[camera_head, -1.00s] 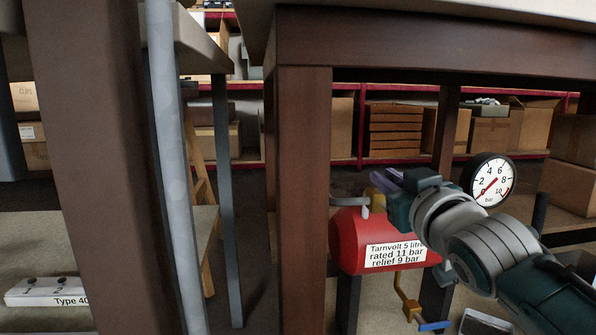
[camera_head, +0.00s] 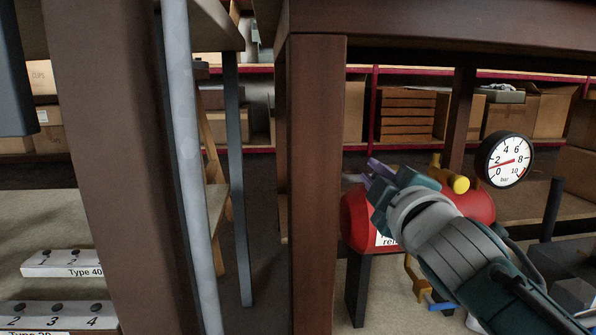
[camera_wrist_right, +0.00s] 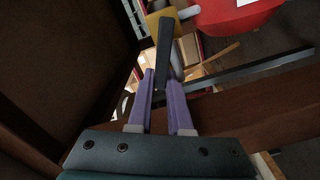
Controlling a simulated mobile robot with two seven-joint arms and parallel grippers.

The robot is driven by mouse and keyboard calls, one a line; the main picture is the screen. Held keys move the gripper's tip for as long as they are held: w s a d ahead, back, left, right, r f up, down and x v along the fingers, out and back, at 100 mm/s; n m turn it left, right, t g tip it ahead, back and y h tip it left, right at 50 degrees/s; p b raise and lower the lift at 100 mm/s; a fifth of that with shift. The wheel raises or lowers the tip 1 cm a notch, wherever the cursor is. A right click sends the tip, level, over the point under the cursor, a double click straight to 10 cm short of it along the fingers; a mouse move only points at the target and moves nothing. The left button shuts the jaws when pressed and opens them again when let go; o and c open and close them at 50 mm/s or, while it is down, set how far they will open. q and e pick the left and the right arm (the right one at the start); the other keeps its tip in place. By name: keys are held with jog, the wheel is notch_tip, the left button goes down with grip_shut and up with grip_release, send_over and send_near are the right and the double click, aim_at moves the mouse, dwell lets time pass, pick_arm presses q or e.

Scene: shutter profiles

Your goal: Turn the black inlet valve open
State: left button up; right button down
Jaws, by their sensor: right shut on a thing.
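My right gripper (camera_head: 372,173) reaches over the red tank (camera_head: 357,222) under the bench. In the right wrist view its two purple fingers (camera_wrist_right: 163,88) are shut on the black lever of the inlet valve (camera_wrist_right: 165,45). The lever runs up from between the fingertips to a yellow fitting (camera_wrist_right: 155,22) by the red tank (camera_wrist_right: 240,14). In the head view the black lever is hidden by the gripper. The round gauge (camera_head: 505,160) right of the tank has its red needle between 0 and 2 bar. My left gripper is not in view.
A brown bench leg (camera_head: 318,150) stands left of the tank, with the bench top's edge above. A blue lever (camera_head: 441,306) hangs below the tank. Shelves with boxes (camera_head: 406,115) stand behind.

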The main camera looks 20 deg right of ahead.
jog(key=shift+w+a+f+n+b, duration=0.1)
jog(key=shift+f+n+b, duration=0.3)
jog(key=shift+n, duration=0.45)
jog(key=shift+s+a+f+n+b, duration=0.1)
jog(key=shift+f+n+b, duration=0.3)
jog(key=shift+n, duration=0.5)
jog(key=shift+w+a+f+n+b, duration=0.1)
jog(key=shift+f+n+b, duration=0.3)
jog(key=shift+n, duration=0.45)
jog(key=shift+f, duration=0.1)
jog(key=c, duration=0.8)
grip_release()
jog(key=shift+c, duration=0.2)
jog(key=p+v, duration=0.2)
jog(key=v, duration=0.8)
jog(key=shift+p, duration=0.35)
